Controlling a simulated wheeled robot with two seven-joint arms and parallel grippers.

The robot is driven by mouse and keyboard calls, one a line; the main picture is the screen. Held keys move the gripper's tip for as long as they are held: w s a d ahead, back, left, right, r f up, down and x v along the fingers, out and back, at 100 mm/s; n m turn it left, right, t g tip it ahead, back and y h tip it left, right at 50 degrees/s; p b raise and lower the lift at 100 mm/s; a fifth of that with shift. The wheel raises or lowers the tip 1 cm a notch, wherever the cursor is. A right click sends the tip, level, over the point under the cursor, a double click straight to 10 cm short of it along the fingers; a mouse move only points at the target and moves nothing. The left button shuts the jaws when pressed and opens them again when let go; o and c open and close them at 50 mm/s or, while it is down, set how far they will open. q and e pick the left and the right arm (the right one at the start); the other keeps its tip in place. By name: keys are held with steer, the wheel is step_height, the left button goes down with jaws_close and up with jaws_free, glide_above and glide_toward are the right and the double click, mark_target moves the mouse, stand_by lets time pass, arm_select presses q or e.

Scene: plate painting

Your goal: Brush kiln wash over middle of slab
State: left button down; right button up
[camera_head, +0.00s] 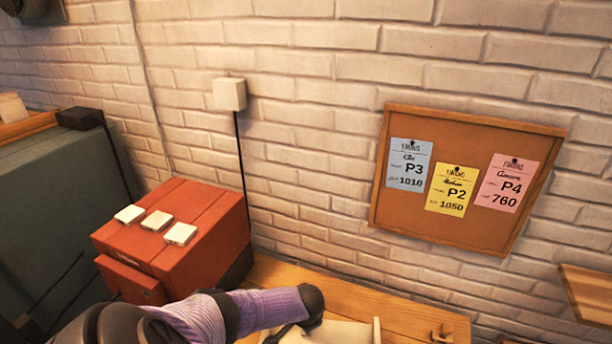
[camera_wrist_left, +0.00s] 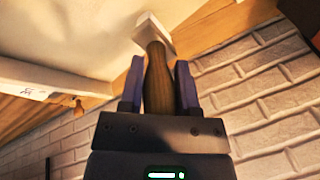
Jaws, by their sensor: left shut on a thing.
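My left gripper (camera_wrist_left: 158,88) is shut on the wooden handle of a brush (camera_wrist_left: 157,75) in the left wrist view. The brush's pale, blocky head (camera_wrist_left: 152,32) points away, over a cream surface that looks like the slab (camera_wrist_left: 75,30). I cannot tell whether the head touches it. In the head view my left arm reaches in from the bottom left. A cream piece of the slab (camera_head: 335,333) shows at the bottom edge, partly hidden by the arm. The brush and the slab's middle cannot be made out there. My right gripper is not in view.
A wooden bench (camera_head: 405,305) runs along the white brick wall. A red box (camera_head: 180,245) with three pale tiles on top stands left of it. A cork board (camera_head: 375,205) with three cards hangs on the wall. A wooden shelf (camera_head: 590,293) juts out at right.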

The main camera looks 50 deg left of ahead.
arm_select(q)
steer(key=p+v, duration=0.2)
steer(key=v, duration=0.1)
steer(key=shift+a+r, duration=0.2)
steer(key=shift+w+a+r+p, duration=0.1)
steer(key=shift+w+r+p, duration=0.1)
steer(key=shift+r+p, duration=1.45)
steer(key=shift+p, duration=0.15)
